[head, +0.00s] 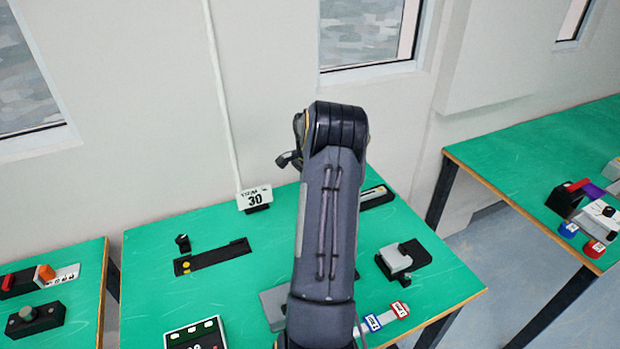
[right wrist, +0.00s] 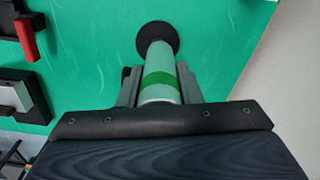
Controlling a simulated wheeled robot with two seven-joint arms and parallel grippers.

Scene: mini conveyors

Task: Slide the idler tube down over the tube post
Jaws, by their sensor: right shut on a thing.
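The idler tube (right wrist: 159,78), pale with a green band, is between the fingers of my right gripper (right wrist: 158,72) in the right wrist view. The gripper is shut on it. Beyond the tube's far end is a round black disc (right wrist: 146,30) against the green table. It may be the base of the tube post; the post itself is not visible. I cannot tell whether the tube touches the disc or is around a post. In the head view my arm covers the middle of the table and hides the right gripper and tube. My left gripper is not in view.
The green table (head: 140,290) bears a black slotted plate (head: 213,257), a number sign (head: 255,198), a grey-topped black block (head: 395,260) and red and blue tags (head: 385,316). Other green tables stand at left and right. The wall is close behind.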

